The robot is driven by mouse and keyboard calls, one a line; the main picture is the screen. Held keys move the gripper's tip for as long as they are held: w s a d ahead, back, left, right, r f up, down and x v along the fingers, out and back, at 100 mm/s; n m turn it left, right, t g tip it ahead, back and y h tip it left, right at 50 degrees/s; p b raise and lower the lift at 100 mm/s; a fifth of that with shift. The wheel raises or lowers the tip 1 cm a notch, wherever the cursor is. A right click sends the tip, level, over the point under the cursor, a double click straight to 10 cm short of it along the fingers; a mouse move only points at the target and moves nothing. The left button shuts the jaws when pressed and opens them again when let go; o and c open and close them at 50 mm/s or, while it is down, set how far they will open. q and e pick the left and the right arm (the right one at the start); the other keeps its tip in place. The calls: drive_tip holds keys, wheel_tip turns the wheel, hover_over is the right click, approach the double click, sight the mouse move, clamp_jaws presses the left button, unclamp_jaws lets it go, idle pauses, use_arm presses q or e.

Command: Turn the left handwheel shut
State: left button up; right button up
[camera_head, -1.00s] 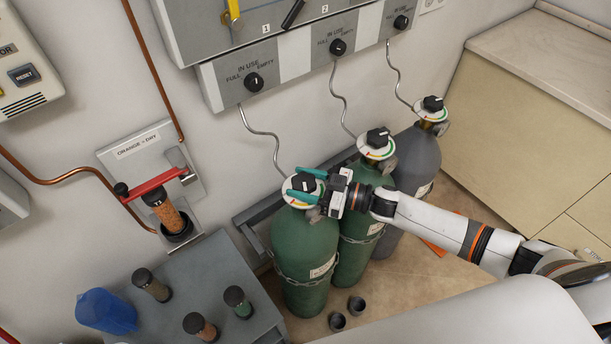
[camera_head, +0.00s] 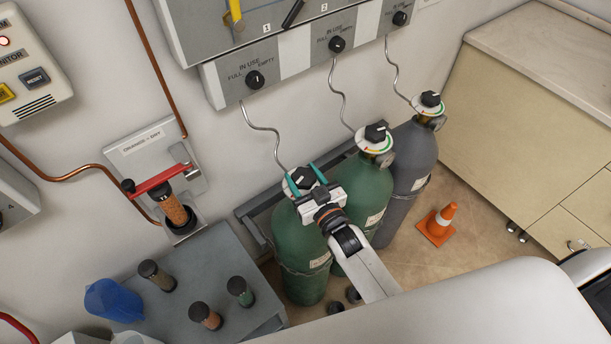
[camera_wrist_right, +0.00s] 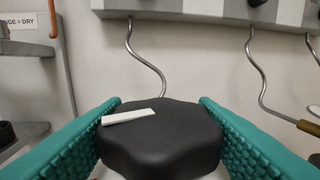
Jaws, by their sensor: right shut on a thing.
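The left handwheel (camera_head: 301,179) is a black lobed knob with a white mark, on top of the left green cylinder (camera_head: 299,243). My right gripper (camera_head: 306,180) is shut on it, with one teal finger on each side. In the right wrist view the handwheel (camera_wrist_right: 160,140) sits between the two teal fingers (camera_wrist_right: 160,138), and its white mark points left and slightly down. The dial under the handwheel is mostly hidden by the gripper. My left gripper is not in view.
A second green cylinder (camera_head: 364,205) and a grey cylinder (camera_head: 414,158) stand to the right, each with a black handwheel. An orange cone (camera_head: 438,224) stands on the floor. A grey bench (camera_head: 235,262) with several small jars and a blue container (camera_head: 112,300) is at the left.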

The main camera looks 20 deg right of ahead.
drive_tip(key=shift+d+r+m+h, duration=0.1)
drive_tip(key=shift+r+m+h, duration=0.05)
drive_tip(key=shift+m+h, duration=0.2)
idle(0.3)
drive_tip(key=o, duration=1)
drive_tip(key=shift+w, duration=0.1)
drive_tip(key=shift+s+d+b, duration=0.3)
drive_tip(key=shift+s+b, duration=0.15)
drive_tip(key=shift+s, duration=1.55)
drive_tip(key=shift+s+d+b, duration=0.35)
drive_tip(key=shift+s+b, duration=0.05)
drive_tip(key=shift+s, duration=1.55)
drive_tip(key=shift+s+d+b, duration=0.3)
drive_tip(key=shift+s+b, duration=0.15)
drive_tip(key=shift+s, duration=1.55)
